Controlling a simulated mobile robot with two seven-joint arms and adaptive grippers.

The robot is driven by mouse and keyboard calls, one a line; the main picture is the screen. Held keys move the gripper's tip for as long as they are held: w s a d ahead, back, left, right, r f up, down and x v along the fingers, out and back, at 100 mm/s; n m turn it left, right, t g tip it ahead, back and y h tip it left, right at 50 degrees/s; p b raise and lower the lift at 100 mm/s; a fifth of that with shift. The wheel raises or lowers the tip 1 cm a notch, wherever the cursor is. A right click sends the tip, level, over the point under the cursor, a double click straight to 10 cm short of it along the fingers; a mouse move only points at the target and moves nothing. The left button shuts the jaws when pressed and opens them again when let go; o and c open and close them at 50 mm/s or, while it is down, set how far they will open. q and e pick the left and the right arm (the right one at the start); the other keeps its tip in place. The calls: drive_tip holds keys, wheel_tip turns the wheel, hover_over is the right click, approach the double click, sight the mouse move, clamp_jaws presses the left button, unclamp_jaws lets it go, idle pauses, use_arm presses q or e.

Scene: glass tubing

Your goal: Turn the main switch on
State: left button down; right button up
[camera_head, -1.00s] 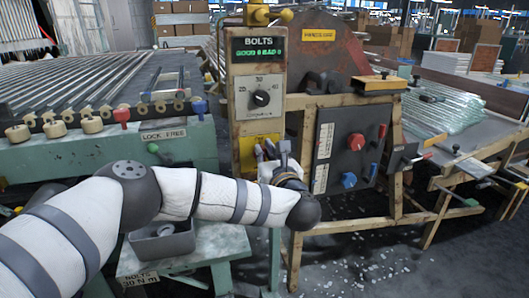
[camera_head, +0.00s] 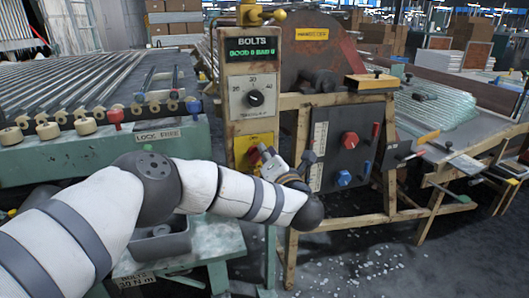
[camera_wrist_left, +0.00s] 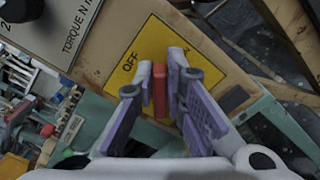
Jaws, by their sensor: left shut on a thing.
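The main switch has a yellow plate (camera_head: 259,139) on the lower part of the upright control panel; the left wrist view shows "OFF" printed on this plate (camera_wrist_left: 150,47). A red switch handle (camera_wrist_left: 160,92) stands out from the plate there. My left gripper (camera_wrist_left: 160,76) has its purple-grey fingers on both sides of the handle and is shut on it. My right gripper is not in view.
Above the plate are a torque dial (camera_head: 255,98) and a green "BOLTS" display (camera_head: 252,46). To the right, a dark panel carries a red knob (camera_head: 350,140) and a blue knob (camera_head: 343,178). A grey bin (camera_head: 160,243) sits below my left arm.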

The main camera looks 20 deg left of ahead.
use_arm(q)
drive_tip(key=shift+w+d+f+m, duration=0.1)
drive_tip(key=shift+f+m, duration=0.2)
drive_tip(key=shift+m, duration=0.95)
drive_tip(key=shift+s+d+f+m, duration=0.1)
drive_tip(key=shift+f+m, duration=0.15)
drive_tip(key=shift+m, duration=0.95)
drive_tip(key=shift+w+f+m, duration=0.1)
drive_tip(key=shift+f+m, duration=0.2)
drive_tip(key=shift+m, duration=0.95)
drive_tip(key=c, duration=1.6)
unclamp_jaws()
drive_tip(key=shift+c, duration=0.2)
drive_tip(key=v, duration=1.2)
drive_tip(key=shift+m, duration=0.3)
